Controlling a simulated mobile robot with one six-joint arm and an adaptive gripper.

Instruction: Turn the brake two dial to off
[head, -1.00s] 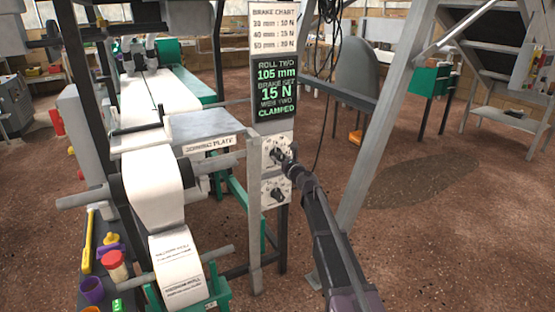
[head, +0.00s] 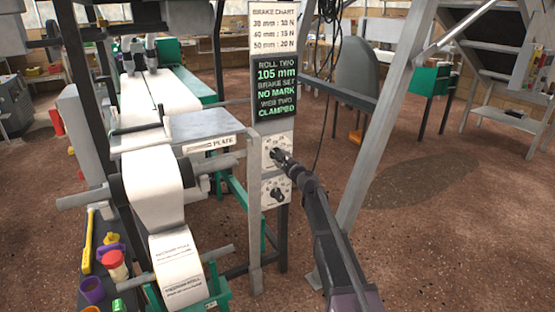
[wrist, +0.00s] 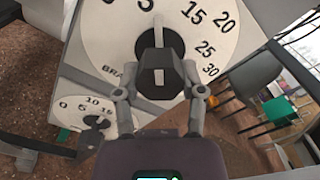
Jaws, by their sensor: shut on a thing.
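The upper dial (head: 268,146) is a white numbered disc on the grey post. Its dark knob (wrist: 160,72) has a pale pointer facing the top of the wrist view, near the left-hand 5. Part of the lettering below is hidden, so only "BRA" reads. My gripper (wrist: 158,85) is shut on this knob, one finger on each side. The gripper also shows at the upper dial in the head view (head: 286,163). The lower dial (head: 277,193), with its own dark knob, is untouched and also shows in the wrist view (wrist: 95,118).
Above the dials a dark screen (head: 276,88) reads roll two 105 mm, brake set no mark, web two clamped. A brake chart (head: 275,27) hangs above it. The paper roll (head: 152,192) stands left of the post. A slanted grey frame leg (head: 375,140) stands to the right.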

